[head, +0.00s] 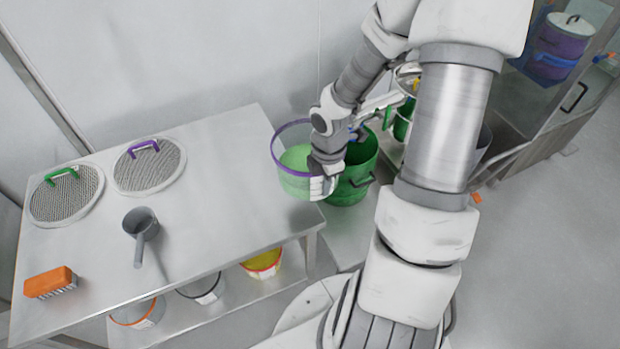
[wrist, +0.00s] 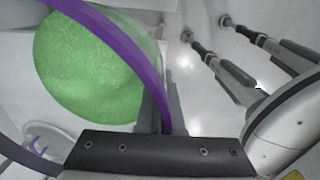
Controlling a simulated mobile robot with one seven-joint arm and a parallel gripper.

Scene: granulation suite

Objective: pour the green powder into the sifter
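A clear tub with a purple rim (head: 292,128) holds green powder (head: 297,158), seen in the head view over the table's right end. My gripper (head: 322,178) is at the tub's right side, shut on its wall. In the wrist view the purple rim (wrist: 128,42) crosses close in front of the gripper (wrist: 162,115), with the powder (wrist: 90,75) lying inside. The tub looks roughly upright. No sifter is clearly identifiable; equipment (head: 407,82) behind my arm is mostly hidden.
A green bucket (head: 345,192) stands lower, just right of the tub. The steel table (head: 215,215) carries two round mesh screens (head: 67,194) (head: 149,166), a grey scoop (head: 140,224) and an orange brush (head: 49,282). Several tubs sit on its lower shelf. Open floor (head: 555,250) lies right.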

